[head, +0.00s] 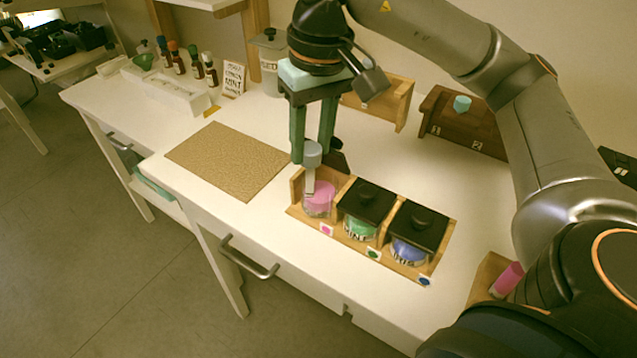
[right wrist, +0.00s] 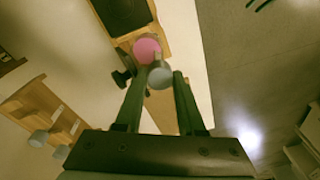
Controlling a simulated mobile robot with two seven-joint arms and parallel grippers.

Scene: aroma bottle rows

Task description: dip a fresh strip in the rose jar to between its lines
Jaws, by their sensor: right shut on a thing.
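My right gripper (head: 312,150) is shut on the grey-blue round grip of a pale strip (head: 310,184), which hangs down over the rose jar (head: 320,200). The rose jar has pink contents, stands uncovered at the left end of a wooden rack, and has a pink marker in front. The strip's lower part overlaps the jar; I cannot make out its lines or how deep its tip is. In the right wrist view, the grip (right wrist: 160,77) sits between the fingertips, beside the round pink jar mouth (right wrist: 147,47). My left gripper is not in view.
Black-lidded green (head: 361,215) and blue (head: 411,240) jars share the rack. A dark wooden block (head: 462,125) marked 1 and 2 holds another grip (head: 462,103). A tan mat (head: 228,160) lies left. A pink object (head: 507,279) stands near my arm at right.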

